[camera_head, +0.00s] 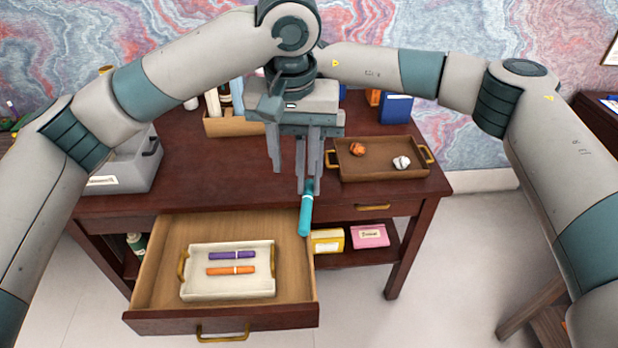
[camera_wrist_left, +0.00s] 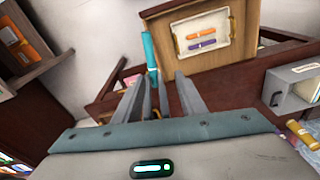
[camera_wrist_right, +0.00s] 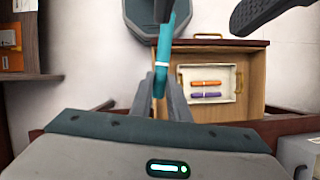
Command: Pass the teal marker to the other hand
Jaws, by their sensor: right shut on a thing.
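The teal marker (camera_head: 305,215) hangs tilted below my two grippers, above the right side of the open drawer. My right gripper (camera_head: 308,184) is shut on its upper end. In the right wrist view the marker (camera_wrist_right: 166,55) sticks out from between the close fingers (camera_wrist_right: 164,92). My left gripper (camera_head: 287,168) is right beside the right one, with its fingers apart. In the left wrist view the marker (camera_wrist_left: 151,55) stands near the left finger of the open jaws (camera_wrist_left: 163,84). Whether it touches that finger I cannot tell.
The open drawer (camera_head: 170,275) holds a white tray (camera_head: 228,291) with a purple marker (camera_head: 232,255) and an orange marker (camera_head: 232,270). A brown tray (camera_head: 380,172) with two crumpled balls is on the desk at right. A grey box (camera_head: 128,172) stands at left.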

